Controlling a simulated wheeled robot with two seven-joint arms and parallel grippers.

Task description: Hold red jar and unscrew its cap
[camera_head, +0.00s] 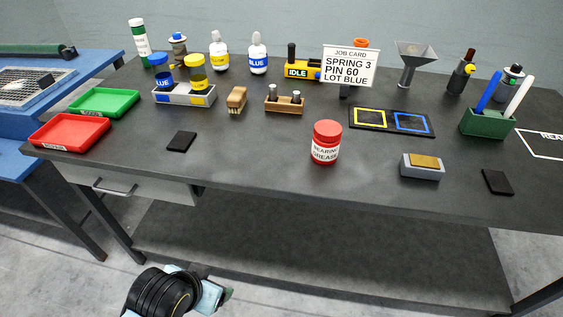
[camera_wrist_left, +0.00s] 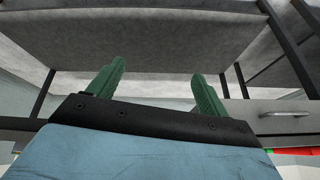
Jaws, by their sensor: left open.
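The red jar (camera_head: 325,152) stands upright on the dark table, right of centre and near the front edge, with a white label reading "BEARING GREASE". Its red cap (camera_head: 327,129) sits on top. My left arm shows at the bottom left of the head view, below and in front of the table; its fingers are not clear there. In the left wrist view my left gripper (camera_wrist_left: 158,88) has its two green fingers apart with nothing between them. The jar is not in the wrist view. My right gripper is not in view.
The table (camera_head: 250,175) has a drawer (camera_head: 135,185) at its front left. A brush (camera_head: 237,100), a wooden holder (camera_head: 284,106), a framed mat (camera_head: 391,122) and a grey block with a tan top (camera_head: 422,167) surround the jar loosely. The surface left of the jar is clear.

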